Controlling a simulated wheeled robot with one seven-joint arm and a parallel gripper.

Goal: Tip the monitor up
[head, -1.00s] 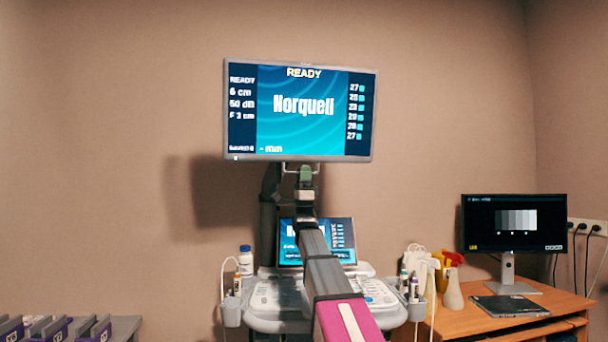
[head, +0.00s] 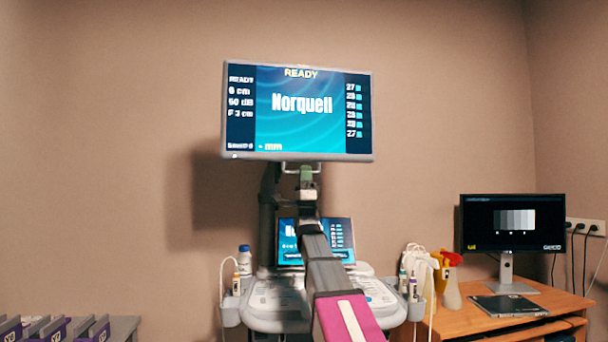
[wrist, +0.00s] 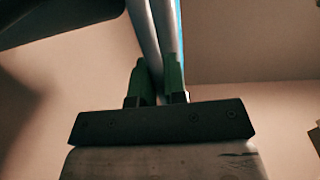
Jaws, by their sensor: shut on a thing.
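The monitor (head: 298,155) is a wide, lit screen reading READY and Norqueli, held on a dark arm above the ultrasound cart. A small handle (head: 287,168) hangs below the middle of its lower edge. My gripper (head: 305,170) reaches up from below to this handle, with my arm passing in front of the cart. In the wrist view my gripper's green fingers (wrist: 155,72) are shut on a pale grey bar of the monitor's underside (wrist: 143,25), which I take to be the handle. The exact contact is partly hidden by the fingers.
The cart's lower touch screen (head: 340,232) and console (head: 262,296) sit under my arm, with bottles and probes at the sides. A wooden desk (head: 545,305) at right carries a second screen (head: 512,249). The wall around the monitor is bare.

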